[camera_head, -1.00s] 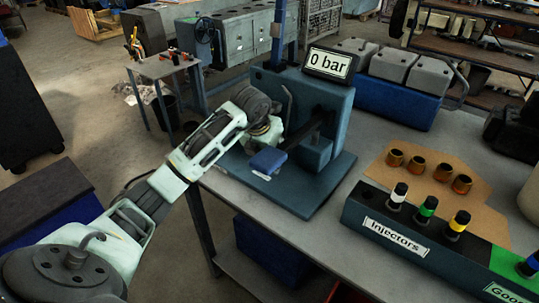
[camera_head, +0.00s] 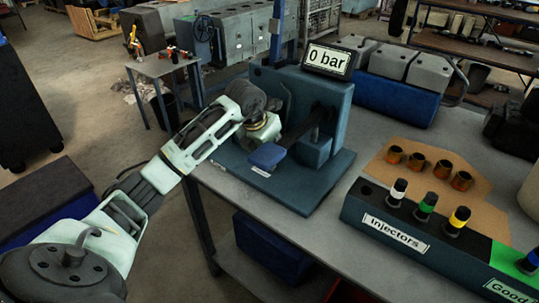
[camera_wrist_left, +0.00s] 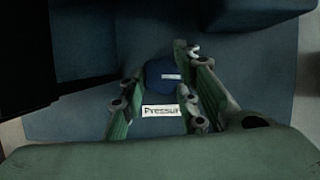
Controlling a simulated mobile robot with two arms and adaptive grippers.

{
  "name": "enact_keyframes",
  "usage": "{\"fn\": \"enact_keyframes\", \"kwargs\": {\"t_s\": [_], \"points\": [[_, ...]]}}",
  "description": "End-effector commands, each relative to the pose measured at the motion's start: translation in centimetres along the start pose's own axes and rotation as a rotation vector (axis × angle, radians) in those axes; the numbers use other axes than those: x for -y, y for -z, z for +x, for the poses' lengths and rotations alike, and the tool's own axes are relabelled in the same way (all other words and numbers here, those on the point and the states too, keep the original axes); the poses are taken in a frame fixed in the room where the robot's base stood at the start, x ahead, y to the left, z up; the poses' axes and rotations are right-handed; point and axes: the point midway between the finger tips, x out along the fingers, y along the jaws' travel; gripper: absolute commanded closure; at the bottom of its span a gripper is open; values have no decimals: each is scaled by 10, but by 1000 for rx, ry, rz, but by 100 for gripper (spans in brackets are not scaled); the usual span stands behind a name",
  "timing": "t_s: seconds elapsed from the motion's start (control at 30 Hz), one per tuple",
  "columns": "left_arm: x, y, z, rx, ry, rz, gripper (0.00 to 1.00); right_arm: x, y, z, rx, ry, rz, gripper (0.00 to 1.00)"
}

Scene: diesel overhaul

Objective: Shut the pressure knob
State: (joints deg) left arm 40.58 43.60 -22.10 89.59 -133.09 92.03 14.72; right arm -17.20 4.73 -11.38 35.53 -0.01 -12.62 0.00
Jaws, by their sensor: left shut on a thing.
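The pressure knob (camera_wrist_left: 163,82) is a round, dark blue knob with a small white mark, seen in the left wrist view. A white label (camera_wrist_left: 161,111) reading "Pressur…" lies in front of it. My left gripper (camera_wrist_left: 160,66) has its green fingers on both sides of the knob and is shut on it. The display (camera_head: 328,61) on the stand reads "0 bar". My right gripper is not in view.
An injector rack (camera_head: 395,232) and several brass rings on brown cardboard (camera_head: 437,184) are to the right. Bare tabletop (camera_head: 385,135) lies between.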

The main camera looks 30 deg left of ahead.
Motion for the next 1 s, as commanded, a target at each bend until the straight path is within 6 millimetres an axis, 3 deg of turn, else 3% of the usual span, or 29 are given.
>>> {"fn": "enact_keyframes", "kwargs": {"t_s": [0.03,0.3,0.63,0.67,0.8,1.0], "points": [[-7,0,2,1,7,39,97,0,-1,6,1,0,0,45],[-8,-2,0,2,84,223,97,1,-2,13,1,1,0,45],[-8,-3,-1,3,89,237,97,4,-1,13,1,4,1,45],[-8,-3,-1,3,89,237,70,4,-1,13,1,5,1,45],[-8,-3,-1,3,90,237,58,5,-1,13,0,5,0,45],[-6,-2,0,1,92,237,58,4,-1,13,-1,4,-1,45]]}}
